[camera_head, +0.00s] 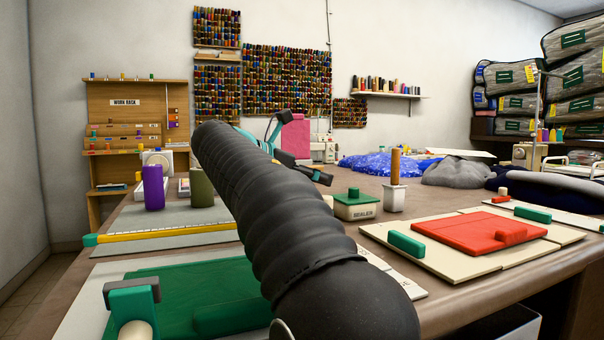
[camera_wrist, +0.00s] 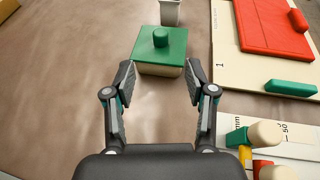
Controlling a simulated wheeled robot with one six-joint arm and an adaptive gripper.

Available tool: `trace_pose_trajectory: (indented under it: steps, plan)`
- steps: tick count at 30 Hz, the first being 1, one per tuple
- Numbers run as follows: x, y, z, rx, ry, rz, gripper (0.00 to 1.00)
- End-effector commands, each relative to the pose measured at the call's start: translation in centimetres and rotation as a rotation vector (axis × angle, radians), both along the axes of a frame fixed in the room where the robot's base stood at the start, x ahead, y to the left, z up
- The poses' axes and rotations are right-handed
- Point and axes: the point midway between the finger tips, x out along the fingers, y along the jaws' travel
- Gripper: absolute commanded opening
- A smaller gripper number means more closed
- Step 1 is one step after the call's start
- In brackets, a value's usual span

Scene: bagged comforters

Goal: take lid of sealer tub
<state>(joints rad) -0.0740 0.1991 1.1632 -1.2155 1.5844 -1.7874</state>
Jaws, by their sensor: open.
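The sealer tub (camera_head: 358,211) is a cream box labelled SEALER standing on the brown table. Its green lid (camera_head: 353,198) sits on top with a green knob in the middle. In the wrist view the lid (camera_wrist: 172,50) and its knob (camera_wrist: 160,37) are ahead of my gripper, with a strip of the cream tub (camera_wrist: 158,71) below the lid. My gripper (camera_wrist: 159,72) is open and empty, its fingertips on either side of the tub's near edge in the picture, apart from the knob. In the head view my dark arm hides much of the middle, and the fingertips are not clear.
A white pot with a wooden handle (camera_head: 394,183) stands right behind the tub. A cream board with a red plate (camera_head: 480,232) lies to the right. Purple (camera_head: 153,188) and olive (camera_head: 201,187) cylinders stand left. Bare table (camera_wrist: 70,70) lies left of the tub in the wrist view.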

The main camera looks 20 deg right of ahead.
Motion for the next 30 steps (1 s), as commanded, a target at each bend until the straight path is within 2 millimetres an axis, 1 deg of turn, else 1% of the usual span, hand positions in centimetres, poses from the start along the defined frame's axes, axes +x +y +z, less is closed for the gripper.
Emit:
trace_pose_trajectory:
  steps: [1,12,18,24,30]
  plan:
    - [0.0,-0.9,-0.3,0.0,0.001,-0.004,0.56]
    - [0.9,-6.6,-2.5,0.0,0.002,0.0,0.56]
    - [1.3,-9.1,-3.4,0.0,0.002,0.0,0.56]
    - [1.5,-10.2,-3.8,0.0,0.002,0.002,0.56]
    - [1.5,-10.3,-3.9,0.0,0.001,0.003,0.56]
